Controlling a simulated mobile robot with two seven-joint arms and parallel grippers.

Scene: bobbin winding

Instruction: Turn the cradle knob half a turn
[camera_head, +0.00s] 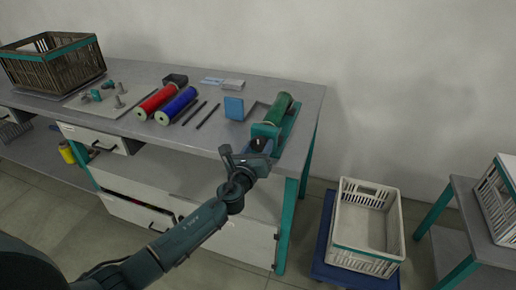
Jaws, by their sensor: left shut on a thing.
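The winding cradle (290,128) stands near the right end of the grey workbench, with a green bobbin (281,108) lying in it. Its teal end block (265,130) faces me. My left gripper (258,148) is at the near end of the cradle, right in front of the end block. It is shut on the cradle knob, which the fingers mostly hide. The knob's turn angle cannot be read. My right gripper is not in view.
A red bobbin (160,100) and a blue bobbin (177,104) lie mid-bench beside two dark rods. A blue block (234,108) stands left of the cradle. A brown crate (56,67) sits at the left end. A white crate (365,228) stands on a blue base at right.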

